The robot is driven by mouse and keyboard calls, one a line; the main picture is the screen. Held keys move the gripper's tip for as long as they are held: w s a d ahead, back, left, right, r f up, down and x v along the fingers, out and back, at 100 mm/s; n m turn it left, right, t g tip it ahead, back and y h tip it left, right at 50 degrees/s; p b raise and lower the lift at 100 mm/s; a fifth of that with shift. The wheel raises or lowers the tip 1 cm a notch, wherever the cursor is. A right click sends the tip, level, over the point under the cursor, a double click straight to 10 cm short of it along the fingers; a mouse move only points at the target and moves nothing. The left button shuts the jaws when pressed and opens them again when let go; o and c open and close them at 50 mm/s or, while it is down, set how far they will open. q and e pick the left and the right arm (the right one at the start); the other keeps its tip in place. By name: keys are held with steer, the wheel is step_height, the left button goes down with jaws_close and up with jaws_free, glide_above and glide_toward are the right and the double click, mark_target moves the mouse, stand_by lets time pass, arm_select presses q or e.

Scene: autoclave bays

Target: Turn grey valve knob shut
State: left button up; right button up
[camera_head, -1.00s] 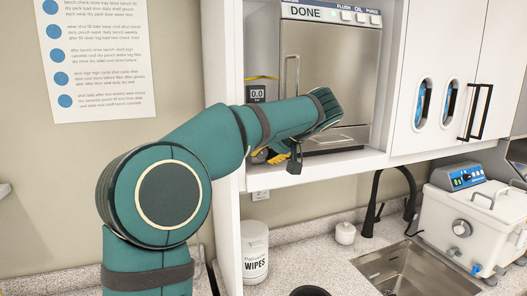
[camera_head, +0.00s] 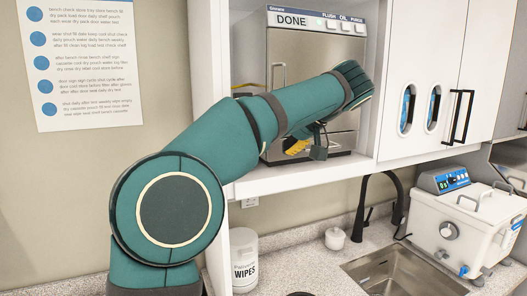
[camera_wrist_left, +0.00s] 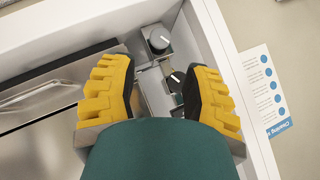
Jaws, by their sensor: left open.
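The grey valve knob (camera_wrist_left: 158,38) shows in the left wrist view near the top, with a white line on its face. A darker knob (camera_wrist_left: 176,81), also with a white line, sits nearer to me on the same metal fittings. My left gripper (camera_wrist_left: 160,78) is open and empty, its yellow-and-black fingers apart on either side of the dark knob. The grey knob lies beyond the fingertips, and I see no contact. In the head view the left gripper (camera_head: 305,146) is in front of the steel autoclave (camera_head: 295,50); both knobs are hidden there. My right gripper is not in view.
The white bay wall (camera_wrist_left: 215,40) runs close along the right in the wrist view. The autoclave stands on a white shelf (camera_head: 290,178). Below are a wipes tub (camera_head: 244,262), a sink (camera_head: 405,275), a black tap (camera_head: 362,205) and a white bath unit (camera_head: 465,230).

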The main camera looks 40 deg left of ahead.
arm_select(q)
steer(key=shift+v, duration=1.05)
steer(key=shift+o, duration=0.3)
steer(key=shift+s+a+r, duration=0.15)
steer(key=shift+s+a, duration=0.15)
steer(key=shift+c, duration=0.3)
steer(key=s+r+n+t+h, duration=0.2)
steer(key=s+n+t, duration=0.1)
steer(key=s+t, duration=0.1)
steer(key=x, duration=1.4)
steer(key=shift+f+b, duration=0.1)
steer(key=shift+b, duration=0.25)
steer(key=shift+d, duration=0.1)
jaws_close()
